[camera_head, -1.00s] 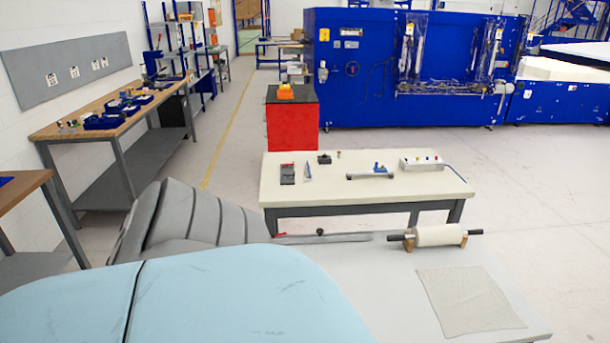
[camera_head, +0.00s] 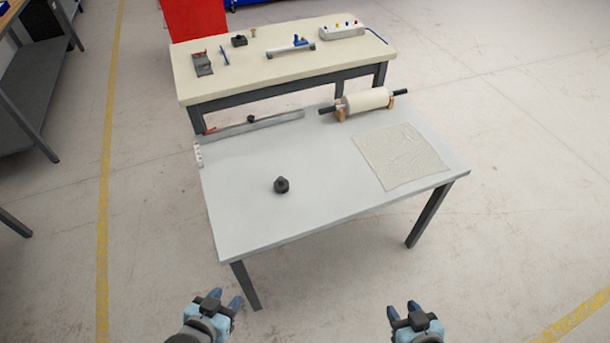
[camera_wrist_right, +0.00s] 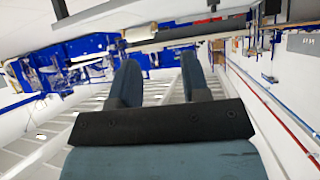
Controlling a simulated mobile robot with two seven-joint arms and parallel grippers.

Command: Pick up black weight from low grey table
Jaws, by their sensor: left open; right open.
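The black weight (camera_head: 281,185) stands on the low grey table (camera_head: 240,215), left of the table's middle and towards its near side in the head view. My left gripper (camera_head: 226,302) is open and empty, in front of the table's near left leg. My right gripper (camera_head: 403,312) is open and empty, in front of the table and right of the weight. Both grippers are apart from the table. In the right wrist view the two fingers (camera_wrist_right: 160,82) are spread with nothing between them. The weight cannot be made out in that view.
On the grey table, a cloth (camera_head: 402,157) lies at the right, a roller (camera_head: 365,100) rests on wooden supports at the back, and a long metal bar (camera_head: 255,125) lies along the back left. A cream table (camera_head: 270,68) with small tools stands behind.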

